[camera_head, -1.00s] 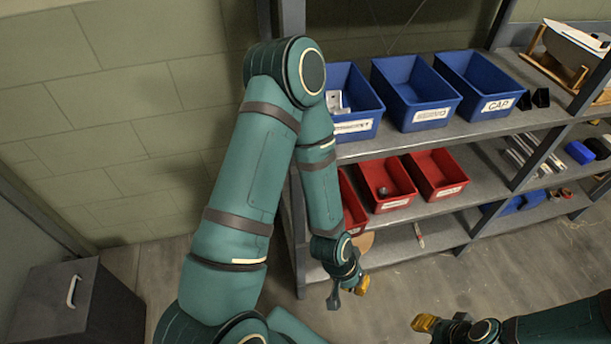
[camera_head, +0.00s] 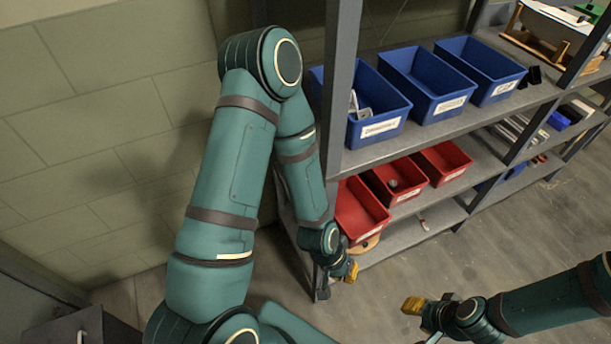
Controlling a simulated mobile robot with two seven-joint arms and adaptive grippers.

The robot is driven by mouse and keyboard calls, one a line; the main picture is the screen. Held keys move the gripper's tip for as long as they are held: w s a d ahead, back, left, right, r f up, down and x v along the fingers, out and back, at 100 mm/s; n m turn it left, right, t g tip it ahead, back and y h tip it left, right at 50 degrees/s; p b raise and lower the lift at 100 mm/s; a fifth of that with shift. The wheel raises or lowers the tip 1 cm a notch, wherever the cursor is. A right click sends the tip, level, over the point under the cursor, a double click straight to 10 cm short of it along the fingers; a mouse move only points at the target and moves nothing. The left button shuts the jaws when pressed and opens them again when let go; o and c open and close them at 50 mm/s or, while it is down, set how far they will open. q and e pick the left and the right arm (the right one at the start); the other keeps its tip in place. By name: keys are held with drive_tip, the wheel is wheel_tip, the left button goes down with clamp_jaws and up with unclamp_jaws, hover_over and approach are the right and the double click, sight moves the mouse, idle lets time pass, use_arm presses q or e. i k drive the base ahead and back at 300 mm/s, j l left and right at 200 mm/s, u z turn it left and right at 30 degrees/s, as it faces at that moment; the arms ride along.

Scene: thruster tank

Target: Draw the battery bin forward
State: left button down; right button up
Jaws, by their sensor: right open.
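Three blue bins stand on the upper shelf: left (camera_head: 376,122), middle (camera_head: 425,85) and right (camera_head: 482,70). Three red bins stand on the lower shelf: left (camera_head: 360,210), middle (camera_head: 395,184) and right (camera_head: 442,162). Their white front labels are too small to read, so I cannot tell which is the battery bin. The left blue bin holds pale parts and the middle red bin a small round item. My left gripper (camera_head: 338,281) is open and empty, below and in front of the left red bin, apparently apart from it. My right gripper (camera_head: 422,320) is open and empty over the floor.
A round tan item (camera_head: 365,244) lies on the bottom shelf (camera_head: 405,238). A dark cabinet (camera_head: 80,330) is at the lower left. The floor (camera_head: 510,235) before the shelves is clear.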

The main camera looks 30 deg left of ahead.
sight(359, 215)
drive_tip(key=j+z, duration=0.1)
drive_tip(key=j, duration=0.35)
drive_tip(key=i+j, duration=0.1)
drive_tip(key=j, duration=0.3)
drive_tip(key=j+z, duration=0.2)
drive_tip(key=i+j+z, duration=0.15)
drive_tip(key=j, duration=0.3)
